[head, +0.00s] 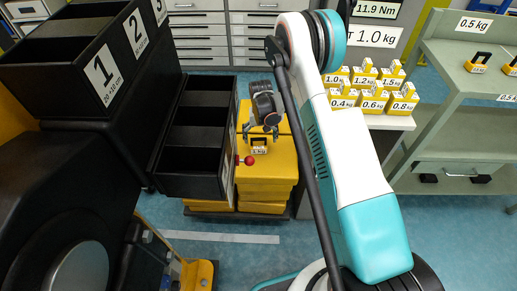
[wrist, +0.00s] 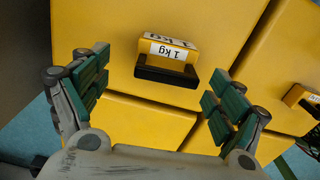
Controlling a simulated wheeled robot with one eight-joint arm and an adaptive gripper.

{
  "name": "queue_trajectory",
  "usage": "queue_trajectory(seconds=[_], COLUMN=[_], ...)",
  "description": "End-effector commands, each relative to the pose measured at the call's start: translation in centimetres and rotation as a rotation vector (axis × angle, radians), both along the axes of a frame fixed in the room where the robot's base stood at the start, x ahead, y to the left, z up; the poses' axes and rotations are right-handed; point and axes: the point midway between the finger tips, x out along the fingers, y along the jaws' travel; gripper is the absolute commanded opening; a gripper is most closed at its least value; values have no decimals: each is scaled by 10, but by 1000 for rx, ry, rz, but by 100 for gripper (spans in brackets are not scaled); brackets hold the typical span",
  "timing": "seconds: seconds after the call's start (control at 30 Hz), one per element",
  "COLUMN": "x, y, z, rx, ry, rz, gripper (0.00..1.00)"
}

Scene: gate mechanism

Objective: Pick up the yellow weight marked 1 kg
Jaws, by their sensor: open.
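The yellow weight marked 1 kg (wrist: 178,48) has a white label and a black part at its lower side in the wrist view. It rests on a large yellow block (wrist: 95,30). In the head view the weight (head: 259,149) is small and sits on the yellow stack (head: 268,170). My gripper (wrist: 158,80) is open, with one green-padded finger to the left of the weight and one to the right, apart from it. In the head view my gripper (head: 262,134) is just above and behind the weight, partly hidden by my wrist.
Several marked yellow weights (head: 370,92) stand on a white table to the right. A grey-green shelf cart (head: 455,140) is further right. Another yellow labelled piece (wrist: 300,97) shows at the wrist view's right edge.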

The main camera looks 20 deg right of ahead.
Motion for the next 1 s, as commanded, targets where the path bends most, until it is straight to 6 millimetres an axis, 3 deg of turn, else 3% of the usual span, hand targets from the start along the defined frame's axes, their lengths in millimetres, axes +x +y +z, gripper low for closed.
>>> queue_trajectory(seconds=[0.27, 0.53, 0.8, 0.87, 1.0], x=[0, 1, 1, 1, 1], y=[3, 7, 7, 7, 7], z=[-17, -54, -57, -57, -57], rx=[0, 0, 0, 0, 0], ry=[0, 0, 0, 0, 0], rz=[0, -1, 0, 0, 0], gripper=[88, 88, 88, 79, 48])
